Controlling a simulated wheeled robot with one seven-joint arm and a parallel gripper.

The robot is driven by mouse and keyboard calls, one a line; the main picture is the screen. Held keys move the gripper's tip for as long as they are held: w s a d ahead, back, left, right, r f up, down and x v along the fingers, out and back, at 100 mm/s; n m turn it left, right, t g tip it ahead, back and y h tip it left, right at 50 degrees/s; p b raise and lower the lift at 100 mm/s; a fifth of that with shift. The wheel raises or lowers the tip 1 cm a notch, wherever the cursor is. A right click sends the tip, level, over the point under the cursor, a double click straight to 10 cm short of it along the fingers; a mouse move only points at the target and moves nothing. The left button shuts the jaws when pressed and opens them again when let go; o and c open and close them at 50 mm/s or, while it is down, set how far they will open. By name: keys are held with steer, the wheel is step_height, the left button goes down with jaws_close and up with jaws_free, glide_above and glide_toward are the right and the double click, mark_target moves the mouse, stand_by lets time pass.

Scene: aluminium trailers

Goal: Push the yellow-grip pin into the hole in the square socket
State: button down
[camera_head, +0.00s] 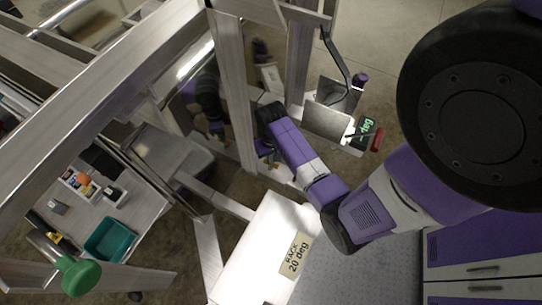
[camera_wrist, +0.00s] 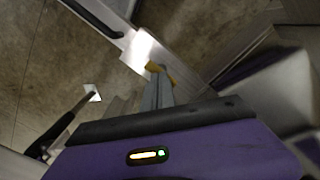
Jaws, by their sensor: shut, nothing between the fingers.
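In the wrist view, my gripper (camera_wrist: 157,88) shows as two grey fingers close together, shut with nothing between them. A small yellow piece (camera_wrist: 154,67), which looks like the yellow grip of the pin, shows right at the fingertips. Whether the fingers touch it I cannot tell. It lies against a bright metal bar (camera_wrist: 142,48). The pin's shaft, the square socket and its hole cannot be made out.
Aluminium posts (camera_head: 232,90) and a long beam (camera_head: 110,85) stand close around my arm. A white panel labelled "RACK 20 deg" (camera_head: 262,240) is below it. At left, a bench (camera_head: 140,205) holds a teal tray (camera_head: 108,240). A green knob (camera_head: 80,275) is at lower left.

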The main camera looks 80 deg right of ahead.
step_height(320, 180, up, 2)
steer(key=shift+p, duration=0.8)
step_height(320, 180, up, 8)
steer(key=shift+f+p, duration=0.25)
steer(key=shift+p, duration=0.1)
